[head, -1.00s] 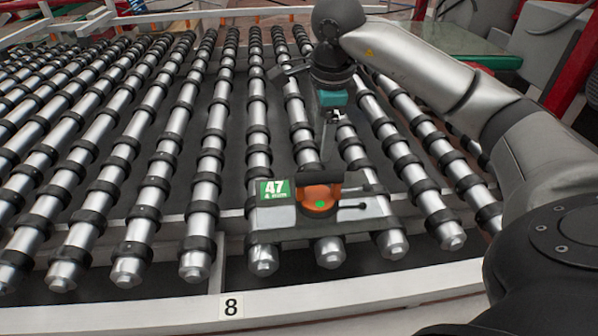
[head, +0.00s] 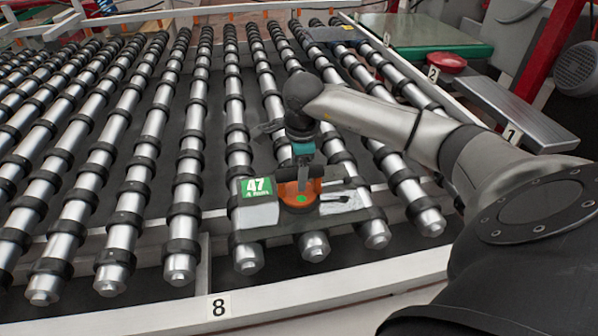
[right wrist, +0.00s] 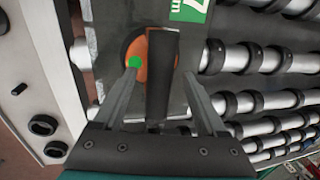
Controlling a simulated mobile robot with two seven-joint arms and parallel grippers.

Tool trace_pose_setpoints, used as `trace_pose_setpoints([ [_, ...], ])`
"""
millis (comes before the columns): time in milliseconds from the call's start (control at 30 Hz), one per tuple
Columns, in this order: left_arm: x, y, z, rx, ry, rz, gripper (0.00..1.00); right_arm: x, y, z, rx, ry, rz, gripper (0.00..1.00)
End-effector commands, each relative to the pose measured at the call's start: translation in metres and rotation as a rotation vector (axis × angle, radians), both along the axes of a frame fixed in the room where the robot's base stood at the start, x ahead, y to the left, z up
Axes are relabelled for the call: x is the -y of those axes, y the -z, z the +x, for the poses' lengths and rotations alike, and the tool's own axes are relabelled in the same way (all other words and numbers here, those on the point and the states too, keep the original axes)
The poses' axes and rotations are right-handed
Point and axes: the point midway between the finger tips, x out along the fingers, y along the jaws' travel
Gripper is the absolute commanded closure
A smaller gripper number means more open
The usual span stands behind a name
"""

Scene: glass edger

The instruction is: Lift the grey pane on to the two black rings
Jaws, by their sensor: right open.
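The grey pane (head: 345,217) lies over the near ends of several rollers, with a green label (head: 257,187) at its left. In the right wrist view, the pane (right wrist: 110,30) shows beyond my fingers. An orange suction cup (head: 297,199) with a black bar handle (right wrist: 163,75) sits on the pane. My right gripper (head: 303,184) is open at the cup, its fingers on either side of the handle in the right wrist view (right wrist: 160,76). Contact cannot be told. My left gripper is out of view.
A white rail (head: 330,293) with the number 8 (head: 219,306) runs along the front. Ring-covered rollers (head: 128,208) fill the left and back. A red button (head: 447,62), a green-topped table (head: 425,35) and a grey plate (head: 515,110) stand at the right.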

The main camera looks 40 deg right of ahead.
Motion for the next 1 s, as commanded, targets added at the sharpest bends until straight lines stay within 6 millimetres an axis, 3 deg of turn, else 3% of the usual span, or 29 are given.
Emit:
trace_pose_setpoints([
  [133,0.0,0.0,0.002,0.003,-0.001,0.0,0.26,0.001,0.016,0.002,-0.002,-0.001,0.001,0.26],
  [400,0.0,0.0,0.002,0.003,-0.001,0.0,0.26,0.001,0.018,0.003,0.0,-0.002,0.0,0.27],
  [1000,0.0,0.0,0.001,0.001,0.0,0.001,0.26,0.001,0.017,0.003,0.0,-0.001,0.0,0.94],
])
